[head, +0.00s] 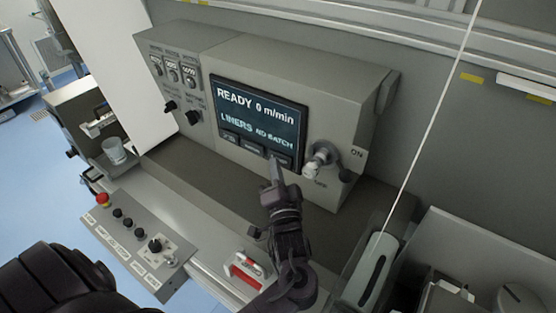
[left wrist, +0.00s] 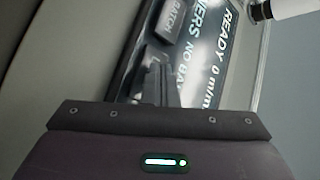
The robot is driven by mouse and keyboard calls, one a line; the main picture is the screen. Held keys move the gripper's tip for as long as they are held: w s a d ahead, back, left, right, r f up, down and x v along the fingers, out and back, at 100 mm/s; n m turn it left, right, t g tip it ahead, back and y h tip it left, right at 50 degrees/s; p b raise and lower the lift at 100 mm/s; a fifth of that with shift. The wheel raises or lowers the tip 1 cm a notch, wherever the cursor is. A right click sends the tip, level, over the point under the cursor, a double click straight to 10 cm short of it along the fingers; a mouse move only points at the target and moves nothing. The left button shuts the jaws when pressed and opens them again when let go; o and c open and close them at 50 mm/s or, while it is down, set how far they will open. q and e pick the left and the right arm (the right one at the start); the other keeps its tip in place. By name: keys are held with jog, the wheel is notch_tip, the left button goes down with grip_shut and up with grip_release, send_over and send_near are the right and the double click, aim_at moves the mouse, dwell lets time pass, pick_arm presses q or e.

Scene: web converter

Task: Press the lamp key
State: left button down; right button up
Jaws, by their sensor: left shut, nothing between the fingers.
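The display panel (head: 262,122) on the grey console reads "READY 0 m/min" and "LINERS NO BATCH". A row of dark keys runs along its lower edge, with a left key (head: 230,137) and a middle key (head: 252,146). Their labels are too small to read in the head view, so I cannot tell which is the lamp key. My left gripper (head: 276,168) is shut and empty, its tips at the right end of the row, partly covering the key there. In the left wrist view a key (left wrist: 173,20) reads "BATCH", beside the fingertips (left wrist: 160,68). Contact cannot be told. My right gripper is not in view.
A silver knob with a lever (head: 322,160) sticks out just right of the display. Small dials (head: 172,72) and black knobs (head: 193,117) are to its left. A lower control panel (head: 135,240) has a red button (head: 102,199). The ledge (head: 195,180) below is bare.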

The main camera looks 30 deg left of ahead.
pick_arm(q)
jog(key=shift+w, duration=0.15)
dwell(0.4)
jog(key=shift+s+p, duration=0.3)
jog(key=shift+s, duration=0.05)
jog(key=shift+s+p, duration=0.35)
jog(key=shift+s, duration=0.3)
jog(key=s+p, duration=0.1)
jog(key=s, duration=0.2)
jog(key=s+p, duration=0.1)
jog(key=s, duration=0.1)
jog(key=shift+a+p, duration=0.25)
jog(key=shift+p, duration=0.05)
dwell(0.4)
